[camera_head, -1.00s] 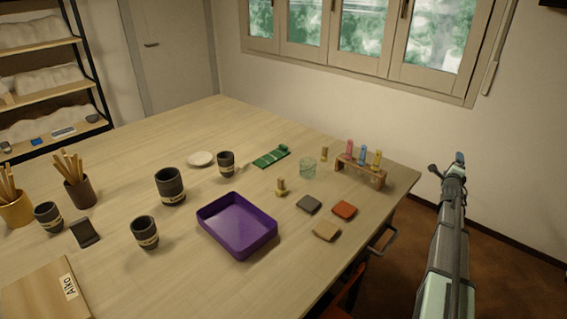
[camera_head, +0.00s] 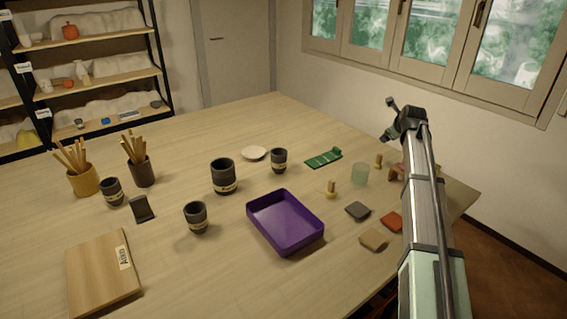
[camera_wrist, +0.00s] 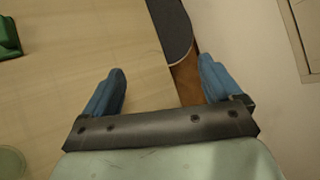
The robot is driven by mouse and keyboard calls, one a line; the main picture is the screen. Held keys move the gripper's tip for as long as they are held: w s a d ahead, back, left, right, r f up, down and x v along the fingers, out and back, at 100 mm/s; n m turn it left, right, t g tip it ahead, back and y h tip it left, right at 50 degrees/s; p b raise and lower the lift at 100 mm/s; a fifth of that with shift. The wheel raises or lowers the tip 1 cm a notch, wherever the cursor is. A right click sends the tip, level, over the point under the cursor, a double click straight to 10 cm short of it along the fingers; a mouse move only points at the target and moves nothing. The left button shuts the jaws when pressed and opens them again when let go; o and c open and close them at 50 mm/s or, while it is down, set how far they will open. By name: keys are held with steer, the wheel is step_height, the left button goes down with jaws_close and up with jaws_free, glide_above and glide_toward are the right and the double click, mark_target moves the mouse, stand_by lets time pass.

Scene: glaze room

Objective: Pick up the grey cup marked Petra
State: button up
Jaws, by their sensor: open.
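Several dark grey cups with pale bands stand upright on the table. The largest cup (camera_head: 223,178) is near the table's middle. A smaller cup (camera_head: 279,161) stands behind it to the right, another cup (camera_head: 196,218) in front, and one more cup (camera_head: 112,192) at the left. The names on their bands are too small to read, so I cannot tell which is Petra's. My gripper (camera_head: 388,119) is raised over the table's far right side, well away from the cups. In the wrist view its blue fingers (camera_wrist: 162,68) are apart with nothing between them.
A purple tray (camera_head: 255,225) lies right of the front cup. A phone (camera_head: 142,208), a dark brush pot (camera_head: 143,173) and a wooden board (camera_head: 90,280) are at the left. A white saucer (camera_head: 253,153) sits behind.

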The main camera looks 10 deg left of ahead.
steer(key=s+a+r+n+g+y, duration=0.1)
steer(key=s+a+g+y, duration=0.15)
steer(key=a, duration=0.65)
steer(key=s+a+r+n+g+y, duration=0.1)
steer(key=s+a, duration=0.2)
steer(key=a, duration=0.6)
steer(key=n+g+y, duration=0.2)
steer(key=n+g, duration=0.1)
steer(key=g, duration=0.2)
glide_toward(277, 157)
steer(key=w, duration=0.3)
steer(key=x, duration=0.7)
steer(key=shift+a+r, duration=0.1)
steer(key=shift+t, duration=0.25)
steer(key=shift+s+d+f+x, duration=0.1)
steer(key=shift+x, duration=0.8)
steer(key=shift+s+d+f+x, duration=0.1)
steer(key=shift+x, duration=0.8)
steer(key=shift+d+f+x, duration=0.1)
steer(key=shift+d+x, duration=0.05)
steer(key=shift+x, duration=0.75)
steer(key=shift+r, duration=0.1)
steer(key=shift+c, duration=0.4)
steer(key=c, duration=1.1)
